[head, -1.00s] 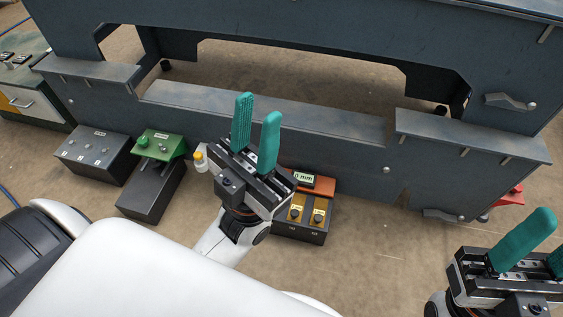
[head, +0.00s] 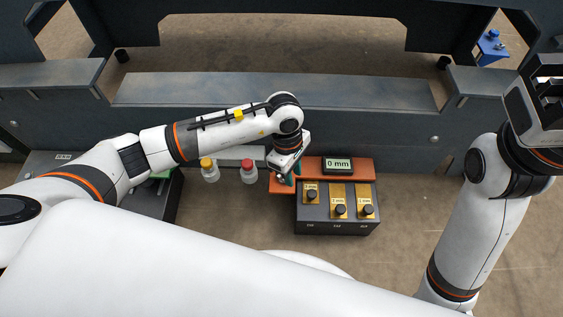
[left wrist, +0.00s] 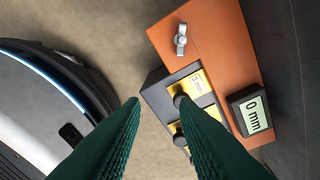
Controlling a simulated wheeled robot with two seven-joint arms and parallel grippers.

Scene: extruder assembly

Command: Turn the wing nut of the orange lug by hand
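In the head view my left gripper partly covers that end. My left gripper (left wrist: 160,103) points down, its two green fingers apart with nothing between them.
The black box (head: 337,213) carries several knobs on gold plates. Bottles with a yellow cap (head: 207,164) and a red cap (head: 248,166) stand left of the lug. A blue part (head: 491,47) is at upper right. The dark machine frame (head: 270,90) spans the back.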

